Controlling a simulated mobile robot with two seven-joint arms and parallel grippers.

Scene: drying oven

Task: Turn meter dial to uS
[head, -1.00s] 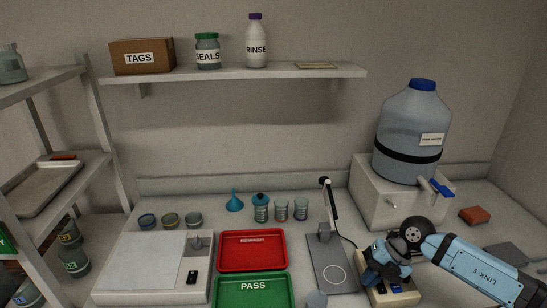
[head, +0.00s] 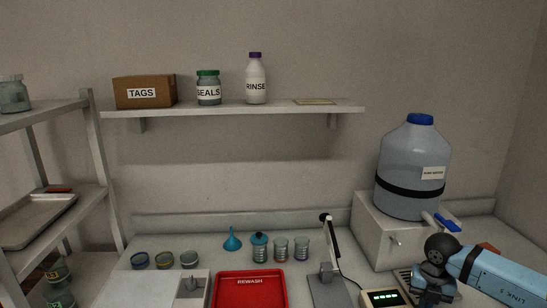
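The meter (head: 384,298) is a cream box with a dark display lit in green, cut off by the bottom edge of the head view. Its dial is not visible, so its setting cannot be read. The probe stand (head: 327,285) with its upright probe is just left of the meter, joined by a dark cable. My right gripper (head: 432,291) is at the bottom right, to the right of the meter. Its fingertips are not clearly visible, so I cannot tell whether it is open or shut. My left gripper is not in view.
A large water jug (head: 412,150) stands on a white block (head: 372,235) behind my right arm. A red REWASH tray (head: 250,293), several jars and a blue funnel (head: 232,240) are left of the stand. A wall shelf (head: 230,111) spans the back.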

